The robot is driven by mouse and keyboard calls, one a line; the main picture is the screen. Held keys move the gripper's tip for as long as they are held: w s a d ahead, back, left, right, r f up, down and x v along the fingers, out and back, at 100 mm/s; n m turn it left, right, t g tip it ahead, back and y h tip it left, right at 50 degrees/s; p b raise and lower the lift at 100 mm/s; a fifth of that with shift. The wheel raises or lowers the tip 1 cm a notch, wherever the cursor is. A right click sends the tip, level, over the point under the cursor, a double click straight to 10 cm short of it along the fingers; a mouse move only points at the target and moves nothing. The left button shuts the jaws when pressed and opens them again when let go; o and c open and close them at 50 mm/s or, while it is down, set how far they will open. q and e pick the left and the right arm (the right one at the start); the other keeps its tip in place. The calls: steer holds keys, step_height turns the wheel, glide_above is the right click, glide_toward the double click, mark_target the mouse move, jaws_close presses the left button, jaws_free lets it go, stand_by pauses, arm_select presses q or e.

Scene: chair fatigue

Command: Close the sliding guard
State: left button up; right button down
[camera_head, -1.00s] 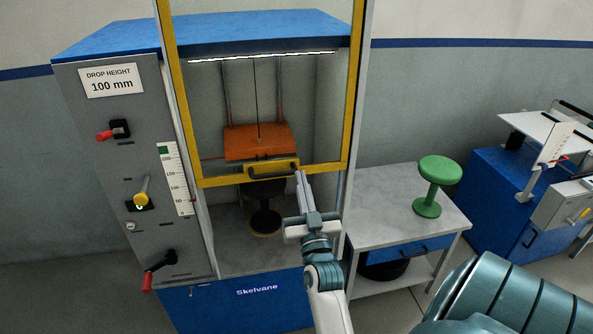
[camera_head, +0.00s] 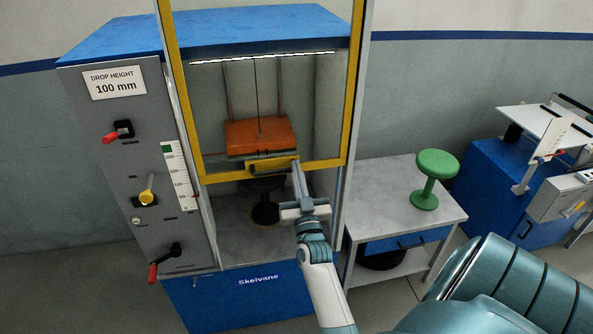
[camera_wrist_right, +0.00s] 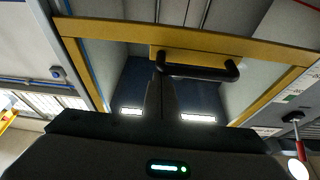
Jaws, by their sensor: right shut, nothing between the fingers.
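The sliding guard (camera_head: 349,120) is a clear panel in a yellow frame on the front of the blue-topped machine. It stands raised, with an open gap under its lower yellow bar. A dark handle (camera_head: 273,169) sits on that bar; it also shows in the right wrist view (camera_wrist_right: 205,70). My right gripper (camera_head: 296,165) is shut and empty, its fingertips at the handle's right end in the head view. In the wrist view they reach the handle's left end; I cannot tell whether they touch it. My left gripper is not in view.
A grey control panel (camera_head: 125,205) with red-knobbed levers stands left. A table (camera_head: 385,205) with a green stool (camera_head: 434,180) stands right, close to my right arm.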

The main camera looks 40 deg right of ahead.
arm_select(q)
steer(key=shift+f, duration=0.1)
arm_select(e)
steer(key=shift+f, duration=0.15)
